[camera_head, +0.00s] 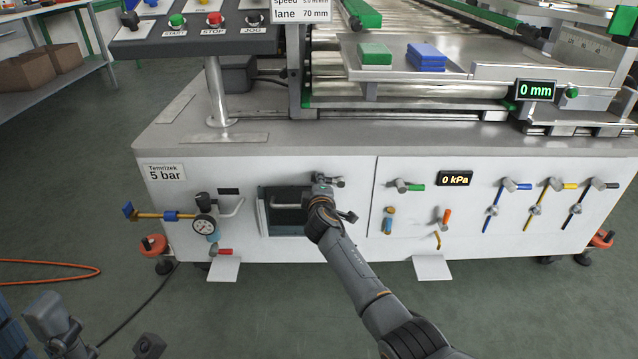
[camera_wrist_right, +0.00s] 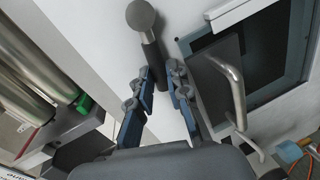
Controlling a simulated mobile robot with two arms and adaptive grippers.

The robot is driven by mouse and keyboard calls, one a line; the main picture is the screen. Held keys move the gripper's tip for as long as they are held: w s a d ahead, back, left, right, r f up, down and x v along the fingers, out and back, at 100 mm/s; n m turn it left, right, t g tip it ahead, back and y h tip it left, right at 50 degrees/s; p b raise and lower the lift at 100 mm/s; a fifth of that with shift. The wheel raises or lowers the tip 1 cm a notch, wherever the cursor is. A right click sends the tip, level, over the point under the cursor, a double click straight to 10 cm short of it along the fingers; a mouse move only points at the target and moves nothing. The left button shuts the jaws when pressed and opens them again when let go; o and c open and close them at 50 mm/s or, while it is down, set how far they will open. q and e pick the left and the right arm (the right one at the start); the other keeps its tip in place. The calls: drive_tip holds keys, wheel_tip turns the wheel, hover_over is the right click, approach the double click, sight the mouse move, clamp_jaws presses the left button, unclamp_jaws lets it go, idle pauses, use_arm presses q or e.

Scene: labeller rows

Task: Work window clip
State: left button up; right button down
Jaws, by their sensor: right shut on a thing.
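The window clip (camera_wrist_right: 150,55) is a dark lever with a round grey knob, seen in the right wrist view beside the window's frame. My right gripper (camera_wrist_right: 160,100) is shut on the clip's lever, with one blue-grey finger on each side. In the head view my right gripper (camera_head: 320,193) is at the upper right of the window (camera_head: 275,222), a dark opening in the white front panel, and hides much of the clip. A silver bar handle (camera_wrist_right: 236,85) stands in front of the window. Grey parts, probably of my left arm, show at the lower left; its fingers are unclear.
A pressure gauge (camera_head: 205,227) and a blue-yellow valve (camera_head: 150,214) stand left of the window. Several coloured levers (camera_head: 410,187) are on the panel to its right. A control panel (camera_head: 195,28) overhangs above. An orange hose (camera_head: 60,264) lies on the floor.

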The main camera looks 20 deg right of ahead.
drive_tip(key=c, duration=1.3)
unclamp_jaws()
drive_tip(key=shift+s, duration=0.1)
drive_tip(key=v, duration=1.2)
